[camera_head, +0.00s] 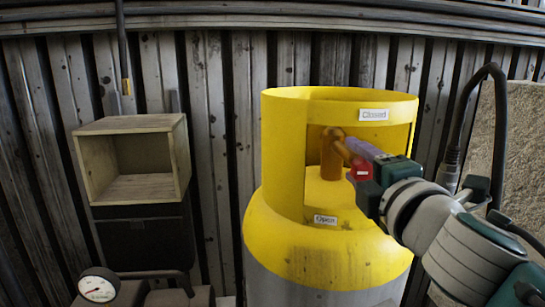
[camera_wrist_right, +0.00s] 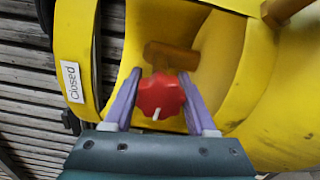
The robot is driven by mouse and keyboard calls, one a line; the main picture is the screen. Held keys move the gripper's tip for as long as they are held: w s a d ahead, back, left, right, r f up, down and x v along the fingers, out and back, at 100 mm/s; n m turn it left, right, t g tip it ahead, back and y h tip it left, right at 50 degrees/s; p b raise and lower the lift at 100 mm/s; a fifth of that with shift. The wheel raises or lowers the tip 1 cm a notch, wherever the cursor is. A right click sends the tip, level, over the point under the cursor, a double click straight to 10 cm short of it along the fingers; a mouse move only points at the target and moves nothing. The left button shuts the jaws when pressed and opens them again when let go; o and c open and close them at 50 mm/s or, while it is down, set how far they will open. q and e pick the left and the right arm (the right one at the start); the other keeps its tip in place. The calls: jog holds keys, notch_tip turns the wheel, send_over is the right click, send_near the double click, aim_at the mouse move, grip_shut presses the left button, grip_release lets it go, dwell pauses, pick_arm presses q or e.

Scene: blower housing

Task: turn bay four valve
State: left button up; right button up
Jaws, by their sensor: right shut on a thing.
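The yellow-topped tank (camera_head: 290,250) has a cut-out collar with an orange-brown valve stem (camera_head: 331,155) inside. A red lobed valve knob (camera_head: 362,171) with a white mark sits at the front of the valve; it also shows in the right wrist view (camera_wrist_right: 160,97), its white mark pointing down there. My right gripper (camera_head: 366,153) reaches in from the right, its purple fingers on both sides of the knob and shut on it. A "Closed" label (camera_head: 374,115) is above the knob and an "Open" label (camera_head: 326,220) below. My left gripper is not in view.
An open wooden box (camera_head: 130,126) stands at the left above a dark cabinet (camera_head: 145,240). A pressure gauge (camera_head: 98,286) is at the lower left. A corrugated metal wall (camera_head: 215,130) is behind. The collar wall closely surrounds the valve.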

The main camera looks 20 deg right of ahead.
aim_at(368, 175)
jog(key=shift+n+p, duration=0.3)
jog(key=shift+n, duration=1.9)
jog(key=o, duration=1.4)
jog(key=shift+s, duration=0.1)
jog(key=b+v, duration=0.1)
jog(key=v, duration=0.3)
jog(key=b+v, duration=0.1)
jog(key=v, duration=0.4)
jog(key=shift+f, duration=0.2)
jog(key=shift+s+r, duration=0.15)
jog(key=shift+s, duration=0.25)
